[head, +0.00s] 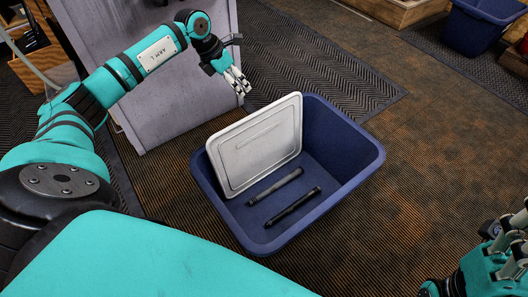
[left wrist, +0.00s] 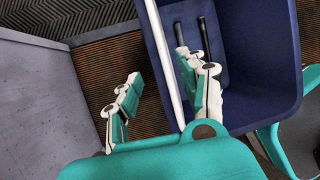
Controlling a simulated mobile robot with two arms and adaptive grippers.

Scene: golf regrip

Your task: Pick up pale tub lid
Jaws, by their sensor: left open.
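The pale tub lid (head: 255,146) is a grey-white rectangular panel. It stands tilted on edge inside the blue tub (head: 347,190), rising above the rim at the far left. My left gripper (head: 238,84) is open and above the lid's top edge in the head view. In the left wrist view the lid (left wrist: 163,55) shows nearly edge-on as a pale strip between the spread fingers of the left gripper (left wrist: 165,92). Whether a finger touches it, I cannot tell. My right gripper (head: 512,255) is partly cut off at the lower right, away from the tub.
Two dark rods, one grey (head: 275,187) and one black (head: 293,208), lie on the tub floor. A grey panel (head: 150,75) stands behind the tub's left side. Another blue tub (head: 478,25) is at the far right. Carpet (head: 430,140) right of the tub is clear.

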